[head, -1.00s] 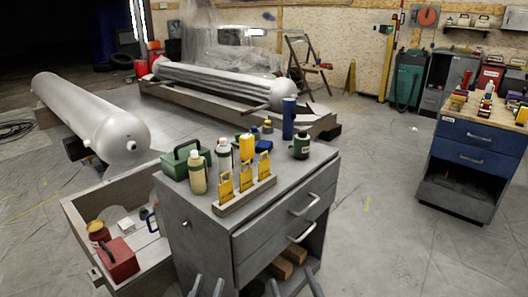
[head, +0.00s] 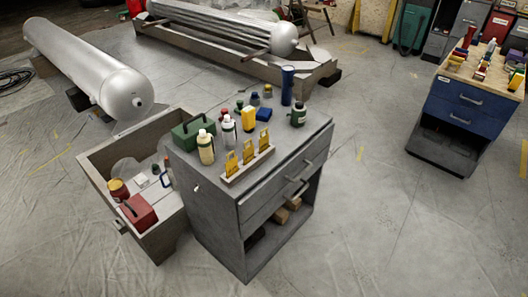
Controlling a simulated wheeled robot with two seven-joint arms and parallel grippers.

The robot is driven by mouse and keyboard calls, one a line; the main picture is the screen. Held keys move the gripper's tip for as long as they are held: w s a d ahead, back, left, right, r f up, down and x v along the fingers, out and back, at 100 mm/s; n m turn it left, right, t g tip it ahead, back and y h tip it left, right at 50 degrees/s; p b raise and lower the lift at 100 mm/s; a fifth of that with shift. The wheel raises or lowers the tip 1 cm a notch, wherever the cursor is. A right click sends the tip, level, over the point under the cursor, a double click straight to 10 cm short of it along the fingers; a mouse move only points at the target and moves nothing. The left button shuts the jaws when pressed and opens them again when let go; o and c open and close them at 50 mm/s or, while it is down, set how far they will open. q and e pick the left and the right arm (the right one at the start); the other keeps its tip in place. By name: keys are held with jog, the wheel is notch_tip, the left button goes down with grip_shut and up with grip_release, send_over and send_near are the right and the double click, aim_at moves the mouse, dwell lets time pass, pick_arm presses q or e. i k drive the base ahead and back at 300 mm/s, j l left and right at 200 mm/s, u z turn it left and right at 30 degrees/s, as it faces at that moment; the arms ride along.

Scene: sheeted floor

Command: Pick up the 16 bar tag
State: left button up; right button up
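Three yellow tags stand upright in a row in a light wooden rack (head: 250,166) on top of a grey drawer cabinet (head: 215,190). They are the left tag (head: 231,163), the middle tag (head: 248,153) and the right tag (head: 263,140). Their markings are too small to read, so I cannot tell which is the 16 bar one. Neither of my grippers is in view.
Around the rack stand a cream bottle (head: 206,150), a white bottle (head: 228,130), a green case (head: 192,131), a yellow bottle (head: 248,119), a blue cylinder (head: 287,86) and a dark green bottle (head: 298,115). A wooden crate (head: 165,233) adjoins the cabinet's left. Floor in front and right is clear.

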aim_at(263, 140)
jog(key=i+l+u, duration=0.2)
jog(key=l, duration=0.55)
jog(key=l+u, duration=0.2)
jog(key=l, duration=0.6)
jog(key=l+u, duration=0.2)
jog(key=l, duration=0.55)
jog(key=k+l+u, duration=0.2)
jog(key=l, duration=0.6)
jog(key=l+u, duration=0.25)
jog(key=l, duration=0.55)
